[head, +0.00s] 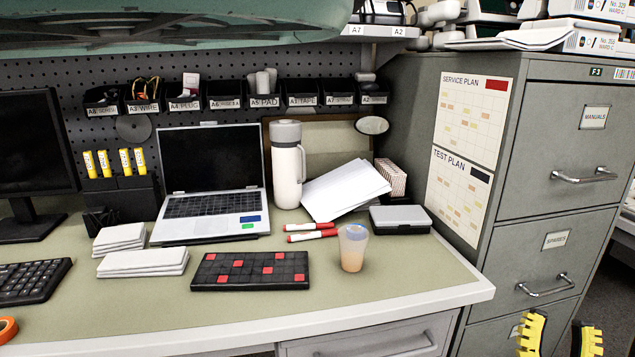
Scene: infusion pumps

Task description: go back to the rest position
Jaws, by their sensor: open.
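My gripper (560,335) shows at the bottom right edge of the head view, with yellow ribbed pads on its two dark fingers. The fingers are apart and nothing shows between them. It is in front of the lower part of the grey filing cabinet (568,130), to the right of the desk. The rest of my gripper is cut off by the frame's lower edge.
The desk (400,280) holds a laptop (212,165), a white flask (287,165), a cup (353,248), a black pad with red squares (250,270) and papers (343,190). The cabinet's drawer handles (545,286) stick out near my gripper. Floor shows at the far right.

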